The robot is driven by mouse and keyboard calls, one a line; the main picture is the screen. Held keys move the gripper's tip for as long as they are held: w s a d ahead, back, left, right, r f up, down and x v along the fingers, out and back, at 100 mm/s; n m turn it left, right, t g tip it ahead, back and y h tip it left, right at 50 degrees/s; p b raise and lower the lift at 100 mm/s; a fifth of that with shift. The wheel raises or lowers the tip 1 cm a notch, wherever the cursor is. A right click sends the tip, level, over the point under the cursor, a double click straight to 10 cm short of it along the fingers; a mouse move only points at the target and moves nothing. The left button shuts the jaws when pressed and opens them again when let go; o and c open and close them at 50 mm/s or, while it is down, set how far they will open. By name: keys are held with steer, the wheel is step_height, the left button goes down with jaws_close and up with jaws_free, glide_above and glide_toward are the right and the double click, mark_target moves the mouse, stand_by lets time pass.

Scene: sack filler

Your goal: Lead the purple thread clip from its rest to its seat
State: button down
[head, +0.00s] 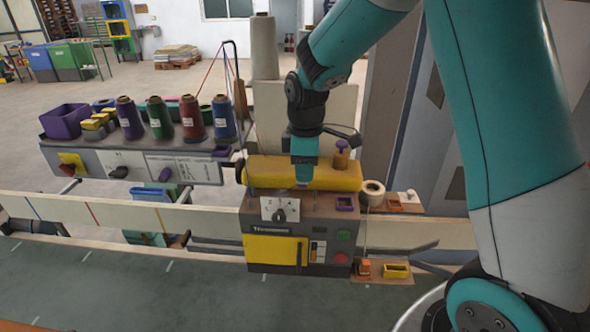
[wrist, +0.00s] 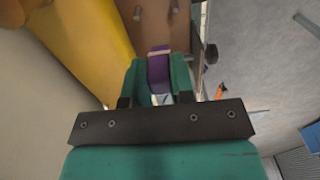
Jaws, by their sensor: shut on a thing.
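The purple thread clip (wrist: 159,70) shows in the wrist view between the two teal fingers of my gripper (wrist: 158,80), which is shut on it. In the head view my gripper (head: 303,183) points down over the top of the sewing machine, in front of the yellow cylinder; the clip cannot be made out there. A purple-rimmed socket (head: 345,203) is on the machine top, right of my gripper. Another purple-rimmed socket (head: 221,151) is at the right end of the spool shelf. I cannot tell for sure which is the rest and which the seat.
Thread cones (head: 158,118) stand on the left shelf. A thread roll (head: 372,192) stands at right.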

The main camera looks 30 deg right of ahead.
steer(key=shift+s+d, duration=0.35)
steer(key=shift+d, duration=0.2)
steer(key=shift+s+d, duration=0.35)
steer(key=shift+d, duration=0.2)
steer(key=shift+s+d+f+b, duration=0.1)
steer(key=shift+f+b, duration=0.2)
steer(key=shift+b, duration=0.2)
steer(key=shift+f+b, duration=1.35)
steer(key=shift+f, duration=0.75)
steer(key=shift+r, duration=0.1)
